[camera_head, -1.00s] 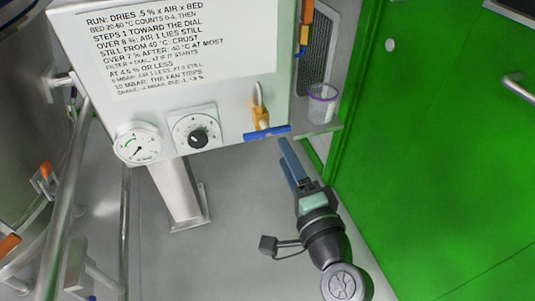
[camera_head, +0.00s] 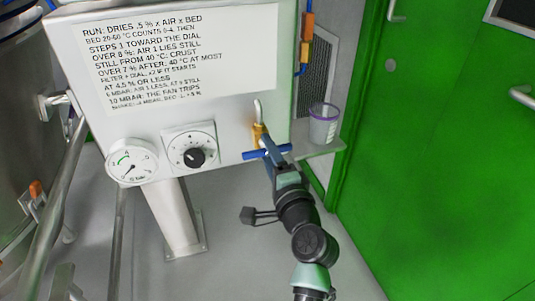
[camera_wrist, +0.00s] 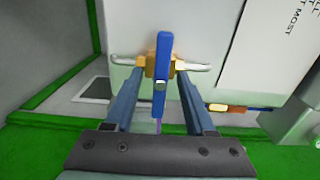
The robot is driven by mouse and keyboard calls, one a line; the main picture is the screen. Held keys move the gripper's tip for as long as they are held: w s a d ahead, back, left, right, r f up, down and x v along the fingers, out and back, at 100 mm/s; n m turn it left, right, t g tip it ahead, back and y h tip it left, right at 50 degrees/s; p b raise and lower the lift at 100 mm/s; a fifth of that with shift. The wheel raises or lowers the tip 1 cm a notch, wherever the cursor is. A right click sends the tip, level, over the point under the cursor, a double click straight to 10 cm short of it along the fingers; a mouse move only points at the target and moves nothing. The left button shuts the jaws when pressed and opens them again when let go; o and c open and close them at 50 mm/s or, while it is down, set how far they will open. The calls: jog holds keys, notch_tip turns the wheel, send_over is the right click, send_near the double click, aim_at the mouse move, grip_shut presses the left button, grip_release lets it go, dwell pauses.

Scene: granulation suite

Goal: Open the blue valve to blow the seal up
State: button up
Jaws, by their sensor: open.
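The blue valve handle (camera_head: 252,155) is on a brass body (camera_head: 259,135) at the lower right of the panel. It lies crosswise to the silver pipe, which also shows in the wrist view, where the blue handle (camera_wrist: 164,50) stands upright across the brass body (camera_wrist: 151,66). My gripper (camera_wrist: 160,73) is open, with one finger on each side of the handle and visible gaps between. In the head view my gripper (camera_head: 272,160) is right at the valve and covers part of the handle.
A round gauge (camera_head: 131,162) and a black-knobbed dial (camera_head: 190,140) sit left of the valve on the panel (camera_head: 230,135). A clear cup (camera_head: 323,125) stands on a small shelf (camera_head: 318,148) close on the right. A green door (camera_head: 430,170) is farther right.

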jog(key=shift+w+a, duration=0.15)
jog(key=shift+w, duration=0.25)
jog(key=shift+c, duration=0.2)
grip_shut()
